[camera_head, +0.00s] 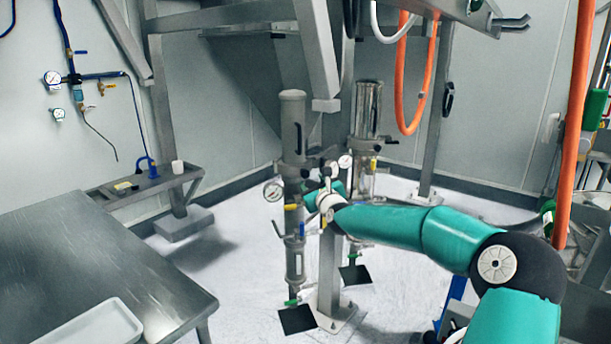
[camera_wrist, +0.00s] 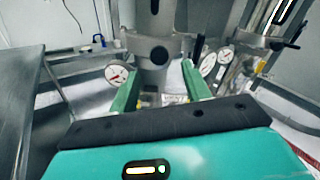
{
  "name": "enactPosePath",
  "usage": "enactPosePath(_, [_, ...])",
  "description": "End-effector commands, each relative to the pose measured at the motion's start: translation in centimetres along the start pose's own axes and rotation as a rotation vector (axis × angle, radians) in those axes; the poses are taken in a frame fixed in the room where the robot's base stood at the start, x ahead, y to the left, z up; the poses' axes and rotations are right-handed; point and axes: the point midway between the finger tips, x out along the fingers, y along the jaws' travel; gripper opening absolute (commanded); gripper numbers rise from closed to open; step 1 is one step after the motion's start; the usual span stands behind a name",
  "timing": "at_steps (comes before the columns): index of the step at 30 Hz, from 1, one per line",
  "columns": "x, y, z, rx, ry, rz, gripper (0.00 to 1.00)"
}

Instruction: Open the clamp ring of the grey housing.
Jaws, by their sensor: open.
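The grey housing (camera_head: 292,125) is an upright cylinder with a dark window slot, left of the steel column in the head view. Its clamp ring (camera_head: 290,170) is at its lower end; in the wrist view the ring (camera_wrist: 155,46) is a grey band with a round boss, ahead of my gripper. My gripper (camera_wrist: 160,82) is open, its two green fingers pointing at the lower ring area, one on each side. Nothing is held between them. I cannot tell whether they touch anything. In the head view the fingers are hard to make out among the fittings. The ring looks closed around the housing.
A pressure gauge (camera_wrist: 117,74) sits close by the left finger. A metal table (camera_head: 90,260) fills the lower left. An orange hose (camera_head: 426,75) hangs at upper right.

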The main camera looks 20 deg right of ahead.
Motion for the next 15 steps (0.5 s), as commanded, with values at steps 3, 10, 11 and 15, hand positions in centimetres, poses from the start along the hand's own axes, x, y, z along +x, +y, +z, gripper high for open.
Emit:
enactPosePath(3, [2.0, 0.2, 0.1, 0.0, -0.001, 0.002, 0.48])
enactPosePath(10, [5.6, 0.1, 0.0, 0.0, -0.001, 0.0, 0.48])
enactPosePath(11, [6.0, 0.1, 0.0, 0.0, 0.0, 0.001, 0.48])
enactPosePath(15, [7.1, 0.1, 0.0, -0.001, 0.0, 0.0, 0.48])
